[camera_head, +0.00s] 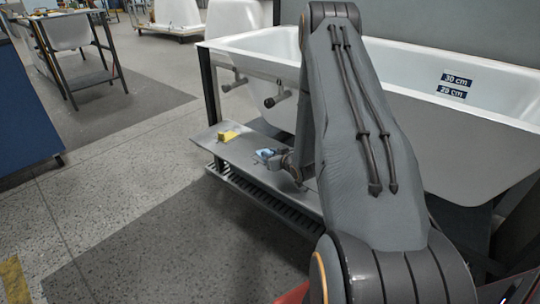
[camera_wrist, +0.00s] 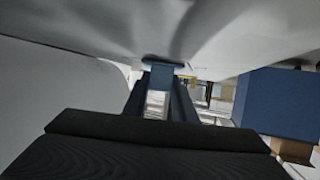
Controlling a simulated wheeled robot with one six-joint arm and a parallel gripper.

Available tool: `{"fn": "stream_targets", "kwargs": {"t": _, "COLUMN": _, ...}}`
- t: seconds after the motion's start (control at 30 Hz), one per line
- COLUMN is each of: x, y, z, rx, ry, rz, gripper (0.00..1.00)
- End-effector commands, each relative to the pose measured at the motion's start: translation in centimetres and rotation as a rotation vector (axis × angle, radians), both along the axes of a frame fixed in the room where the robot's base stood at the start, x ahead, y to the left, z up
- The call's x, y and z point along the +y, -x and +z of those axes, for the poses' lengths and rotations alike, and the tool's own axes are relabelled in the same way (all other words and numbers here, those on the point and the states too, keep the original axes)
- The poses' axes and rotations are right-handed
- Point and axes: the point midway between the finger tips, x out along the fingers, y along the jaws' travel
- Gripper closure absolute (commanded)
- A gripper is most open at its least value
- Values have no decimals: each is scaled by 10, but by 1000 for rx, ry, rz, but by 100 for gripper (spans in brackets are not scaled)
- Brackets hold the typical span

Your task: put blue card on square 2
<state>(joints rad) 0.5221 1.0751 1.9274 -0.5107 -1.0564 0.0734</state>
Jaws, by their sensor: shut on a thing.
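The blue card (camera_head: 266,153) is a small light-blue piece at the tip of my gripper (camera_head: 277,158), low over the grey shelf beneath the bathtub. My gripper is shut on it. In the wrist view the blue card (camera_wrist: 172,67) shows as a narrow blue edge at the far end of the two dark fingers, just under a pale surface. I cannot tell whether the card touches the shelf. I cannot make out any numbered square in either view. My arm hides part of the shelf and tub.
The white bathtub (camera_head: 270,43) stands above the grey shelf (camera_head: 212,145), with dark labels (camera_head: 455,84) inside its far wall. A yellow block (camera_head: 229,136) lies on the shelf, left of the card. Two dark tub fittings (camera_head: 276,100) protrude above the shelf.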

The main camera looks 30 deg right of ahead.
Motion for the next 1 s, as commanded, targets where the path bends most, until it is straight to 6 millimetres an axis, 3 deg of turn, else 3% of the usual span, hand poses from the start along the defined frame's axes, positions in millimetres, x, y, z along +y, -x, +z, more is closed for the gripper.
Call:
{"fn": "stream_targets", "kwargs": {"t": 0.07, "x": 0, "y": 0, "z": -3, "rx": 0, "ry": 0, "rz": 0, "gripper": 97}}
{"fn": "stream_targets", "kwargs": {"t": 0.1, "x": 0, "y": 0, "z": -3, "rx": 0, "ry": 0, "rz": 0, "gripper": 72}}
{"fn": "stream_targets", "kwargs": {"t": 0.2, "x": 0, "y": 0, "z": -2, "rx": 0, "ry": 0, "rz": 0, "gripper": 57}}
{"fn": "stream_targets", "kwargs": {"t": 0.57, "x": 0, "y": 0, "z": 2, "rx": 0, "ry": 0, "rz": 0, "gripper": 57}}
{"fn": "stream_targets", "kwargs": {"t": 0.77, "x": 0, "y": 27, "z": 13, "rx": 2, "ry": 0, "rz": -2, "gripper": 57}}
{"fn": "stream_targets", "kwargs": {"t": 1.0, "x": 2, "y": 74, "z": 32, "rx": 2, "ry": -1, "rz": -3, "gripper": 57}}
